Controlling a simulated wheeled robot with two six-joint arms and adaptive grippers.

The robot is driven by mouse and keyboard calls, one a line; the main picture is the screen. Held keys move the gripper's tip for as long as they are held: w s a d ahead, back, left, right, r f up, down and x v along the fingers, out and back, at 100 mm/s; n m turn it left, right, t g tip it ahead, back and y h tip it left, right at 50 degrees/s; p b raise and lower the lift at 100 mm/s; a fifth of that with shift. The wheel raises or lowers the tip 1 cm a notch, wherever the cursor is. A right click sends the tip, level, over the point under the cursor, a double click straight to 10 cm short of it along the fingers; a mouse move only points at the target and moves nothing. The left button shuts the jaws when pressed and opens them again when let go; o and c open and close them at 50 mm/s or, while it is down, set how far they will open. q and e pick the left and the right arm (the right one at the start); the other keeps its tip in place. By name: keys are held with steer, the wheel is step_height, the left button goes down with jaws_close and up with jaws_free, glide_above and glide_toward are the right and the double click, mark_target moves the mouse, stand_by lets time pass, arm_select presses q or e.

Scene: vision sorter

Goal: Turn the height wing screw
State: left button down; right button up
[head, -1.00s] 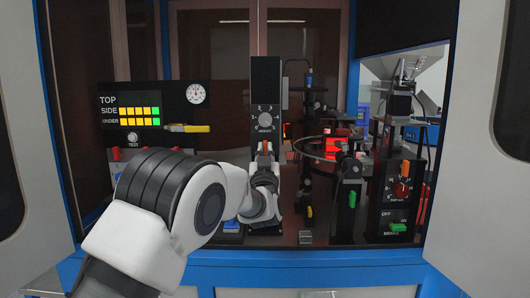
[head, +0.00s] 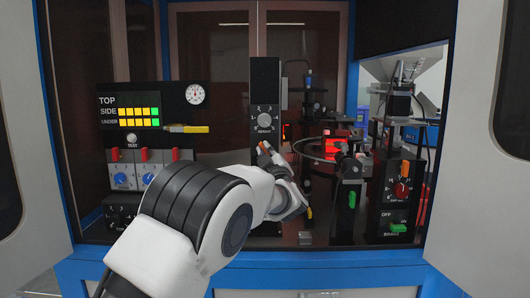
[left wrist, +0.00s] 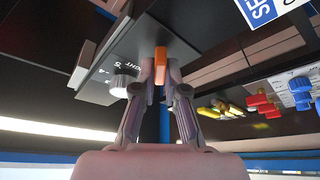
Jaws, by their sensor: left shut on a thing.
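The height wing screw is a small orange wing (head: 265,147) low on a tall black panel (head: 264,82), below a grey round dial (head: 264,120) with a number scale. In the left wrist view the orange wing (left wrist: 161,56) stands between my fingertips. My left gripper (left wrist: 160,78) is shut on it, with a finger on each side. In the head view my own wrist hides most of the gripper, and the wing looks slightly tilted. The dial also shows in the wrist view (left wrist: 122,84), left of the fingers. My right gripper is in neither view.
A panel with yellow and green lights (head: 139,115), red switches and blue knobs (head: 125,179) stands at left. A post with a green handle (head: 352,199) and a black control box (head: 398,195) stand at right. Cabinet doors flank the opening.

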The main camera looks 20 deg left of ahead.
arm_select(q)
steer(key=shift+d+r+n+g+p, duration=0.1)
steer(key=shift+n+g+p, duration=0.95)
steer(key=shift+n, duration=1.75)
steer(key=shift+n+g+p, duration=0.85)
steer(key=shift+n+g, duration=0.3)
steer(key=shift+n, duration=1.65)
steer(key=c, duration=1.2)
jaws_free()
